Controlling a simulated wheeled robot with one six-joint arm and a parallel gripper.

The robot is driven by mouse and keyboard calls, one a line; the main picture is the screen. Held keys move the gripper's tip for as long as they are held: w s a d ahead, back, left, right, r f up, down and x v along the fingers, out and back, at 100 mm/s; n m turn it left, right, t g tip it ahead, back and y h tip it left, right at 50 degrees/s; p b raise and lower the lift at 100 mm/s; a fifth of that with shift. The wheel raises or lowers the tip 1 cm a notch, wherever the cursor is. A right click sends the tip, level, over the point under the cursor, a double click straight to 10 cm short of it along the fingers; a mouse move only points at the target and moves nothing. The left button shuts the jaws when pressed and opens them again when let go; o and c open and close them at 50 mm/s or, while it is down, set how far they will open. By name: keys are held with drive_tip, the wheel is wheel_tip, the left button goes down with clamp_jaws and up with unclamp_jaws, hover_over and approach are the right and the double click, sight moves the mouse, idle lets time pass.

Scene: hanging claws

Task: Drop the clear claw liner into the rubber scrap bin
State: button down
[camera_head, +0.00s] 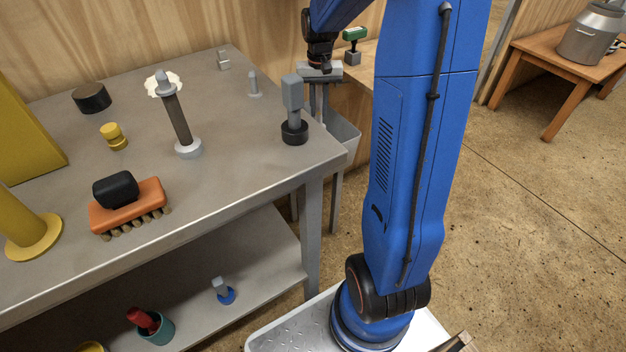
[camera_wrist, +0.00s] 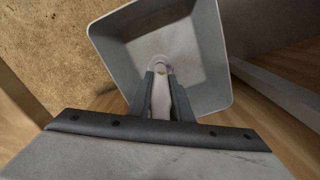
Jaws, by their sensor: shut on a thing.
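My gripper (camera_wrist: 161,84) is shut on the clear claw liner (camera_wrist: 160,97), a pale, translucent tube shape between the two fingers. Its rounded tip shows just beyond the fingertips. In the wrist view, the fingers and liner overlap the open mouth of a grey square bin (camera_wrist: 112,48), apparently the rubber scrap bin. I see no label. The bin looks empty. In the head view, my gripper (camera_head: 319,98) points down beyond the table's right end, above the bin (camera_head: 346,135), which is partly hidden by the table and my arm. The liner cannot be made out there.
A grey metal table (camera_head: 240,172) at left holds a dark-handled post (camera_head: 176,115), a grey block on a black base (camera_head: 293,105), an orange brush (camera_head: 128,206) and several small parts. A wooden wall stands behind. A green-topped tool (camera_head: 354,36) stands near my wrist.

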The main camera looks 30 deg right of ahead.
sight(320, 86)
drive_tip(key=c, duration=1.5)
unclamp_jaws()
drive_tip(key=shift+c, duration=0.2)
wheel_tip(320, 86, up, 8)
drive_tip(key=shift+f, duration=0.25)
drive_tip(key=shift+s, duration=0.15)
